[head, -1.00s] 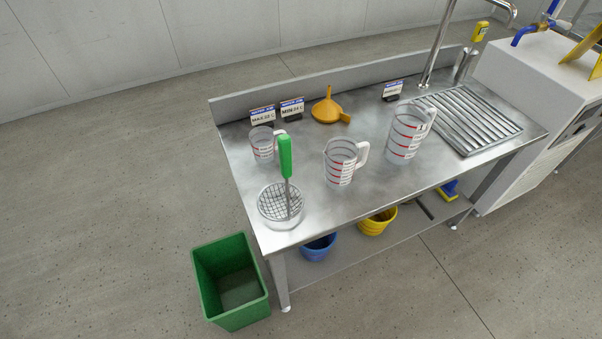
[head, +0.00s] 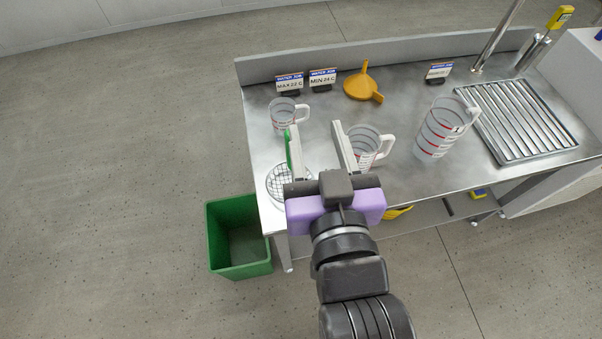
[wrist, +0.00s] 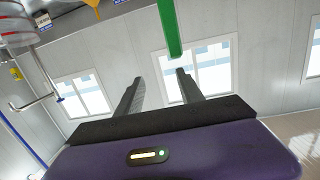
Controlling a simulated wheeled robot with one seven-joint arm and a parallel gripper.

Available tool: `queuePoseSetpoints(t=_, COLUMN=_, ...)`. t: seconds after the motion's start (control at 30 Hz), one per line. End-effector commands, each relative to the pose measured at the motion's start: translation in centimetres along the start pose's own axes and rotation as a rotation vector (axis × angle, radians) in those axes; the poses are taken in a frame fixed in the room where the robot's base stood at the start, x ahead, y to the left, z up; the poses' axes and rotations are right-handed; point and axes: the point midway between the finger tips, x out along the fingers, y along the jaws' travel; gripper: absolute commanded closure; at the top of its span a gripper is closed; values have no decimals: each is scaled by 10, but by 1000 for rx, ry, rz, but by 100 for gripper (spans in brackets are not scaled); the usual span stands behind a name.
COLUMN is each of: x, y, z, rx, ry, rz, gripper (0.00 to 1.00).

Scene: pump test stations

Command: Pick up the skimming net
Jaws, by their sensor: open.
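The skimming net has an upright green handle (head: 289,149) and a round wire mesh (head: 278,186). It stands at the front left of the steel table (head: 400,178). My gripper (head: 315,127) is open and empty above the table, its left finger overlapping the handle in the head view. In the wrist view the green handle (wrist: 168,28) comes down from the top, its end close to the tip of the right finger. I cannot tell whether the handle is between the fingers. My gripper hides part of the mesh.
A small measuring jug (head: 284,117) stands behind the net. A medium jug (head: 366,148) is just right of my gripper, partly hidden, and a large jug (head: 438,132) is farther right. An orange funnel (head: 361,86) and sign cards (head: 289,84) are behind. A green bin (head: 238,239) stands on the floor.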

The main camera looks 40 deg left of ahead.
Motion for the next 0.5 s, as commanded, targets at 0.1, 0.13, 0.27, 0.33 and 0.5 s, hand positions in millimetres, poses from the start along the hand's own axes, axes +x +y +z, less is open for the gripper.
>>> queuePoseSetpoints(t=0.1, x=15, y=-25, z=-9, rx=-21, ry=-72, rz=-54, gripper=55)
queuePoseSetpoints(t=0.13, x=16, y=-26, z=-2, rx=-24, ry=-106, rz=-58, gripper=55)
queuePoseSetpoints(t=0.27, x=13, y=-28, z=23, rx=-32, ry=-218, rz=-67, gripper=55)
queuePoseSetpoints(t=0.33, x=12, y=-29, z=31, rx=-34, ry=-254, rz=-68, gripper=55)
queuePoseSetpoints(t=0.5, x=20, y=-29, z=42, rx=-36, ry=-285, rz=-69, gripper=55)
